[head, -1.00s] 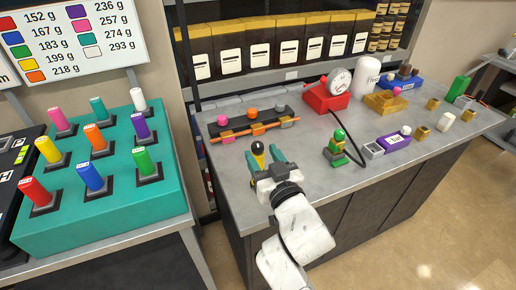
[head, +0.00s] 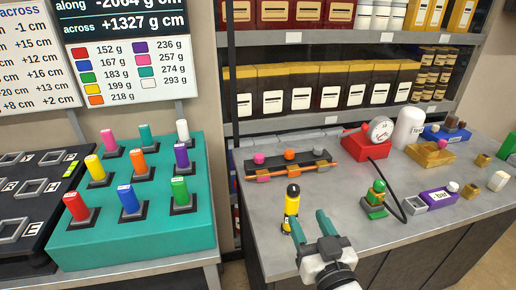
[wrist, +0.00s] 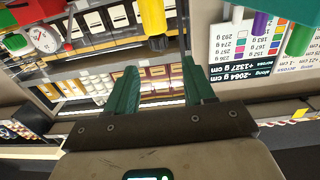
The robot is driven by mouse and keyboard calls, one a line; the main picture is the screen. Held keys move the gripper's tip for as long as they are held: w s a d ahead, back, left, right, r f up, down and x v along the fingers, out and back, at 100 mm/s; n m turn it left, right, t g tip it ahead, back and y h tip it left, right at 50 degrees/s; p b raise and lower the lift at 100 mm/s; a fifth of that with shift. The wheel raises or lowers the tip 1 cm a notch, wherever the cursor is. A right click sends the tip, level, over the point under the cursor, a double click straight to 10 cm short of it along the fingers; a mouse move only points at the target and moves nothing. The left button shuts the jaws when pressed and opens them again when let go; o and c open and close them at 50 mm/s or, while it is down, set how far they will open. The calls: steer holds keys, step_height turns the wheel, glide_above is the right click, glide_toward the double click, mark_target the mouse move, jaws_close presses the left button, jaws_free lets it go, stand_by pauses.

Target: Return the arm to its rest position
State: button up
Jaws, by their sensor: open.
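My gripper (head: 311,224) is in the lower middle of the head view, with its two green fingers spread and nothing between them. The white arm link behind it runs off the bottom edge. In the wrist view the gripper (wrist: 160,80) is also open and empty, and the scene beyond it appears upside down. A yellow and black cylinder (head: 291,206) stands upright on the grey bench (head: 330,205), just beyond and left of the fingertips in the head view. It also shows as a yellow cylinder (wrist: 152,18) at the top of the wrist view, apart from the fingers.
A teal block (head: 130,242) with several coloured handles stands at left, beside a black panel (head: 30,205). On the bench are an orange rod rack (head: 290,168), a red gauge unit (head: 358,145), a green-topped fitting (head: 375,198) with a black hose, and a purple box (head: 437,197).

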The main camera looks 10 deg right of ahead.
steer(key=s+d+f+m+g+h, duration=0.1)
steer(key=s+d+f+g, duration=0.3)
steer(key=f, duration=0.3)
steer(key=s+d+f+g+h, duration=0.1)
steer(key=s+d+f+g, duration=0.25)
steer(key=f, duration=0.35)
steer(key=s+f+g+y, duration=0.1)
steer(key=s+f+g, duration=0.3)
steer(key=s, duration=0.6)
steer(key=s+f+n+g+y, duration=0.1)
steer(key=s+f+g, duration=0.4)
steer(key=s, duration=0.4)
steer(key=shift+s+d+f, duration=0.3)
steer(key=shift+s+f, duration=0.05)
steer(key=shift+f, duration=0.15)
steer(key=shift+g, duration=0.25)
